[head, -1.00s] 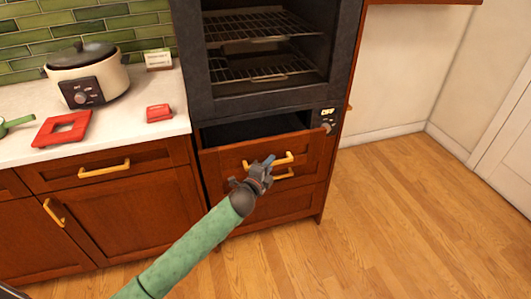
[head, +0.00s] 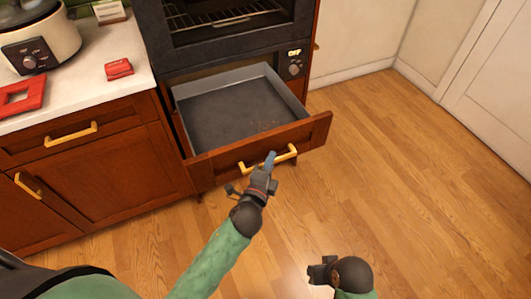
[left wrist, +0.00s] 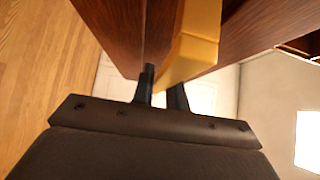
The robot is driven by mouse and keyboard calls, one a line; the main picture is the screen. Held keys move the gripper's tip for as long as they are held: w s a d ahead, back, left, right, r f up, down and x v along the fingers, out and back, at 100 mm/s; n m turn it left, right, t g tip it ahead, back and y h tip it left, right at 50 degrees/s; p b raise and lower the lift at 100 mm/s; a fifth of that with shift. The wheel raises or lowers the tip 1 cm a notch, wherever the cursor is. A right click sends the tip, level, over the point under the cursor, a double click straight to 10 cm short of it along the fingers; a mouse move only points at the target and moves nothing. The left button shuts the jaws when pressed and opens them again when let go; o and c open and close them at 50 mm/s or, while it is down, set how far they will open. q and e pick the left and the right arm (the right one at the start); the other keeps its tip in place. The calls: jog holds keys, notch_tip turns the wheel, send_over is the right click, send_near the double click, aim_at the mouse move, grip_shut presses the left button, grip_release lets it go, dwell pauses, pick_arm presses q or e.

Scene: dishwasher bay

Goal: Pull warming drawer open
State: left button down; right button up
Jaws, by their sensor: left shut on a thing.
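The warming drawer (head: 235,115) under the oven is pulled well out, and its grey metal inside shows with no dishes in it. Its wooden front (head: 310,135) carries a yellow bar handle (head: 288,155). My left gripper (head: 271,162) is at the handle's middle, shut on it. In the left wrist view the gripper's dark fingers (left wrist: 160,90) stand on either side of the yellow handle (left wrist: 195,45). My right gripper (head: 318,271) is low in the head view, over the floor and apart from the drawer. Its fingers are too small to tell open from shut.
The oven (head: 230,30) with wire racks is above the drawer. A counter (head: 95,70) at the left holds a slow cooker (head: 45,42) and red items (head: 119,69). Lower cabinets (head: 100,170) stand left of the drawer. The wood floor (head: 410,170) at the right is clear.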

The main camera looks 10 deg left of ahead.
pick_arm(q)
jog(key=shift+s+d, duration=0.1)
jog(key=shift+s, duration=0.05)
pick_arm(e)
jog(key=shift+s+f, duration=0.15)
jog(key=shift+s, duration=0.1)
jog(key=shift+w, duration=0.1)
pick_arm(q)
jog(key=c, duration=1.5)
grip_release()
jog(key=shift+o, duration=0.5)
pick_arm(e)
jog(key=shift+w+a+r, duration=0.1)
jog(key=shift+w+r, duration=0.1)
jog(key=shift+r, duration=0.05)
jog(key=shift+w, duration=0.1)
